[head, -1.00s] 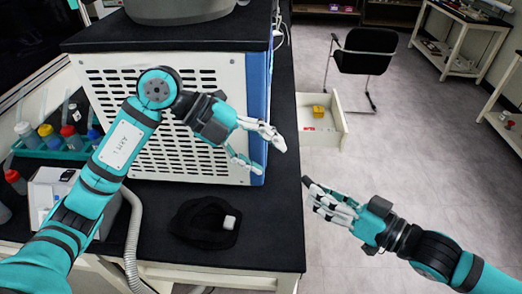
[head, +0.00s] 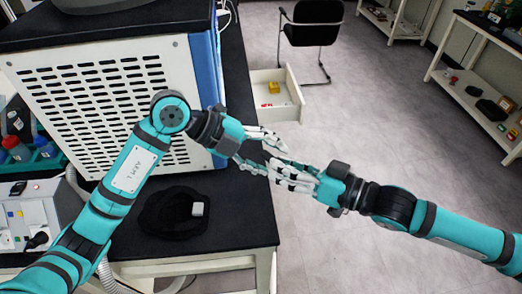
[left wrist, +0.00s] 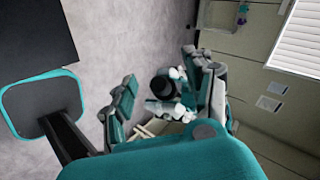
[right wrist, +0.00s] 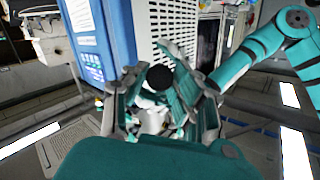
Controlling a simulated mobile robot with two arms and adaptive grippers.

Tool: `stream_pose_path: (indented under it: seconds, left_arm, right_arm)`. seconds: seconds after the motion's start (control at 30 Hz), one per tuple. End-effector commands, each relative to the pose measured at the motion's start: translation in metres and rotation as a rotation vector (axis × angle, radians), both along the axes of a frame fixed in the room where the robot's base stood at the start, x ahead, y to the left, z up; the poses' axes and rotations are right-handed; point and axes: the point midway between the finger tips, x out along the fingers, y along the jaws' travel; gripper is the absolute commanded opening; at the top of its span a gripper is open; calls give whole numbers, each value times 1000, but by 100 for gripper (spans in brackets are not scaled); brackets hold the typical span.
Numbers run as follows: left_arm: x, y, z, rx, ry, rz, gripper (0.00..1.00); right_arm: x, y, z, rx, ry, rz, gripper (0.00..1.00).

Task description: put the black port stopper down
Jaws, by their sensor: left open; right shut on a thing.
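My right gripper (head: 276,168) is shut on the black port stopper, a dark round piece seen between its fingers in the right wrist view (right wrist: 158,77). My left gripper (head: 258,148) is open, its fingertips close to those of the right gripper, beyond the bench's right edge. In the left wrist view, a black round piece (left wrist: 164,85), apparently the stopper, shows between the open left fingers, with white finger parts around it. I cannot tell whether the left fingers touch it. In the head view the hands hide the stopper.
The freeze dryer (head: 110,90) with a slotted white side stands on the black bench (head: 240,215). An open drawer (head: 290,95) and black chair (head: 312,25) are behind.

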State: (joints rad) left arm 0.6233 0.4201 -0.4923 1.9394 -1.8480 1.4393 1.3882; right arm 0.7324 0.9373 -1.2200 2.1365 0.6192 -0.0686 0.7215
Motion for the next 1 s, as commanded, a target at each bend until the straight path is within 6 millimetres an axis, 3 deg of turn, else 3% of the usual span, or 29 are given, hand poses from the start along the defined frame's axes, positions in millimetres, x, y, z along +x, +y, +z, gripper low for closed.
stream_pose_path:
  seconds: [0.13, 0.5, 0.6, 0.63, 0.7, 0.83, 1.0]
  left_arm:
    - [0, 0, 0, 0, 0, 0, 52]
    - [0, 1, 0, 1, 0, 0, 4]
    - [0, 1, 0, 2, 1, -1, 0]
    - [0, 1, 0, 2, 1, -1, 0]
    - [0, 1, 0, 2, 1, -1, 0]
    - [0, 1, 0, 1, 0, 0, 0]
    - [0, 0, 0, 0, 0, 0, 0]
  right_arm:
    - [0, 0, 0, 0, 0, 0, 0]
    - [0, 0, 0, 1, 0, 0, 0]
    - [0, 0, 0, 0, -1, -1, 0]
    - [1, 0, 0, 0, -1, -1, 28]
    - [1, 0, 0, 0, -1, -1, 37]
    - [0, 0, 0, 0, 0, -1, 53]
    - [0, 0, 0, 0, 0, 0, 53]
